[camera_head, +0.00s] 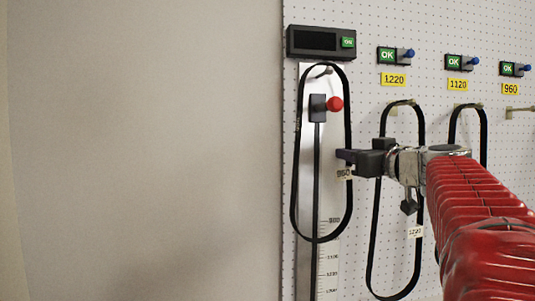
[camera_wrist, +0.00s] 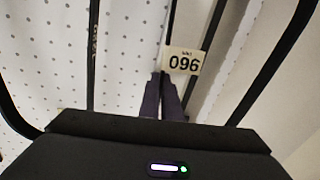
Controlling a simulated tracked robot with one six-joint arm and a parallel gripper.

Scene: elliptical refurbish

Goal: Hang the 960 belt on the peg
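The 960 belt (camera_head: 350,207) is a black loop hanging over the top post of the measuring gauge at left, with a white 960 tag (camera_head: 344,174). The tag shows upside down in the wrist view (camera_wrist: 183,61). My gripper (camera_head: 345,155) is at the belt's right strand, just above the tag. In the wrist view its fingers (camera_wrist: 166,80) are close together on a black strand beside the tag. The bare brass 960 peg (camera_head: 521,109) is at far right under the yellow 960 label (camera_head: 510,89).
The 1220 belt (camera_head: 374,235) hangs on its peg, partly behind my gripper. Another belt (camera_head: 484,135) hangs on the 1120 peg, partly behind my arm. The gauge has a red knob (camera_head: 335,104) inside the 960 loop. A plain wall (camera_head: 140,150) is at left.

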